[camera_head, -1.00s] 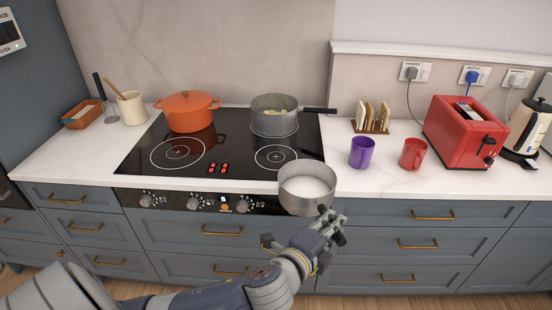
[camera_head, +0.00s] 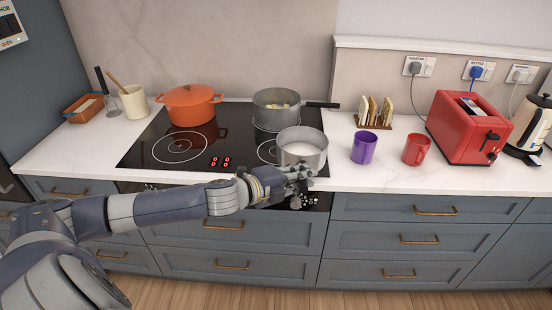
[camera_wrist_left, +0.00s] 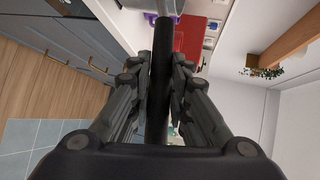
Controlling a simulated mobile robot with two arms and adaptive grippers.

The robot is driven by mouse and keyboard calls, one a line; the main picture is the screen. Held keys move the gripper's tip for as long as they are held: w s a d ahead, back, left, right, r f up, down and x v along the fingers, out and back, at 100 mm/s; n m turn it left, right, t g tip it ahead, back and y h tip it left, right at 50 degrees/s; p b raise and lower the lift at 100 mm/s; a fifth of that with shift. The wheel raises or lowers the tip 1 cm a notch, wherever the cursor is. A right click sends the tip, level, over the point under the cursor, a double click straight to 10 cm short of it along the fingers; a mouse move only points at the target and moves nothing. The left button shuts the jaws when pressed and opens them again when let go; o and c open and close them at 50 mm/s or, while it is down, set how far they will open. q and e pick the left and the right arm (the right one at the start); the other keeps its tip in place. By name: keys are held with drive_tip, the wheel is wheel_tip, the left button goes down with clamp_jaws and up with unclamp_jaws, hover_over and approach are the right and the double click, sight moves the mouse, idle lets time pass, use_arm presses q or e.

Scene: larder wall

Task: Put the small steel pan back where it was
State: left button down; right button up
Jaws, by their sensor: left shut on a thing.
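The small steel pan (camera_head: 303,158) holds something white. It is over the front right ring (camera_head: 267,150) of the black hob, hiding most of that ring. I cannot tell whether its base touches the glass. My left gripper (camera_head: 297,178) is shut on the pan's dark handle, on the near side of the pan. In the left wrist view the black handle (camera_wrist_left: 160,85) runs between the two fingers, and a bit of the grey pan (camera_wrist_left: 150,4) shows at the top edge. My right gripper is not in view.
A larger grey pan (camera_head: 277,119) stands just behind, on the back right ring. An orange pot (camera_head: 189,107) sits at the back left. The front left ring (camera_head: 180,147) is bare. A purple mug (camera_head: 364,148), red mug (camera_head: 416,149) and toast rack (camera_head: 374,120) stand to the right.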

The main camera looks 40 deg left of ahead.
sight(282, 152)
use_arm(q)
drive_tip(key=w+a+p, duration=0.1)
drive_tip(key=a, duration=0.3)
drive_tip(key=w+a+p, duration=0.1)
drive_tip(key=w+a, duration=0.1)
drive_tip(key=a, duration=0.2)
drive_tip(key=w+a+p, duration=0.1)
drive_tip(key=w+a, duration=0.1)
drive_tip(key=a, duration=0.2)
drive_tip(key=shift+f, duration=0.4)
drive_tip(key=shift+f+p, duration=0.55)
drive_tip(key=shift+f, duration=0.8)
drive_tip(key=shift+a+f, duration=0.1)
drive_tip(key=shift+f, duration=0.35)
drive_tip(key=c, duration=1.5)
unclamp_jaws()
drive_tip(key=shift+s+f, duration=0.1)
drive_tip(key=shift+s, duration=0.05)
